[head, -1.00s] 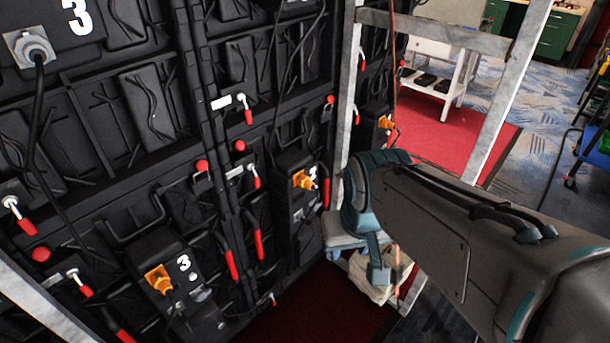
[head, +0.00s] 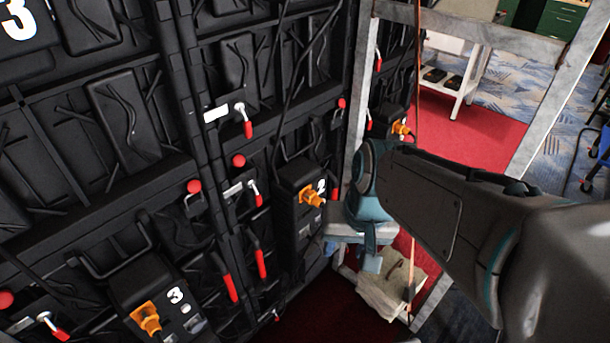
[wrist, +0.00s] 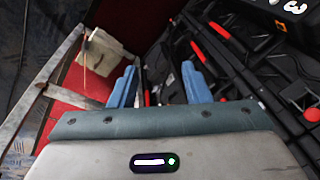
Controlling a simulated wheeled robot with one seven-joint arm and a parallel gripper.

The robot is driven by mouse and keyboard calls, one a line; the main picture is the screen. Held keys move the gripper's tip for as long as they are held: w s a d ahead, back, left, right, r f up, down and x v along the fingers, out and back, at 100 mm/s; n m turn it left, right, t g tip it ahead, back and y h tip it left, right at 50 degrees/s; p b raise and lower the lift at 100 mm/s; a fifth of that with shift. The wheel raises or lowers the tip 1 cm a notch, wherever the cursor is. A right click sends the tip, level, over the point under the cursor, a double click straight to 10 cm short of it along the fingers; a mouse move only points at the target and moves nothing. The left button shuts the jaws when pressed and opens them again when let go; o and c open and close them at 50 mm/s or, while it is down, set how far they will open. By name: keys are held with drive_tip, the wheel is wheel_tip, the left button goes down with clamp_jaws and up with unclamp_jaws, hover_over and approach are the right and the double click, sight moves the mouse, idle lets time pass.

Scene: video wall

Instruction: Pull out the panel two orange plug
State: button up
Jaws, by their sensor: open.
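The panel two orange plug (head: 312,197) sits in a black box on the back of the video wall, beside a white 2 partly in view. My gripper shows in the wrist view (wrist: 159,82) with its two blue fingers spread and nothing between them. In the head view my arm reaches in from the right, and its end is to the right of the panel two box, apart from the plug. In the wrist view an orange bit (wrist: 283,2) shows at the top right edge; I cannot tell which plug it is.
Another orange plug (head: 147,318) is on the box marked 3, lower left. A third orange plug (head: 400,130) is farther back. Red-handled latches (head: 229,287) and hanging cables line the wall. A grey metal frame (head: 358,90) and a pale bag (head: 393,290) stand near my arm.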

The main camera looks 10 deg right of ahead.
drive_tip(key=w+a+f+m+g+y+b, duration=0.1)
drive_tip(key=a+f+m+y+b, duration=0.2)
drive_tip(key=f+m+y+b, duration=0.6)
drive_tip(key=m+t+b, duration=1.2)
drive_tip(key=m+t, duration=0.2)
approach(322, 205)
drive_tip(key=b+x, duration=0.2)
drive_tip(key=x, duration=0.8)
drive_tip(key=shift+w+a, duration=0.15)
drive_tip(key=shift+w, duration=0.15)
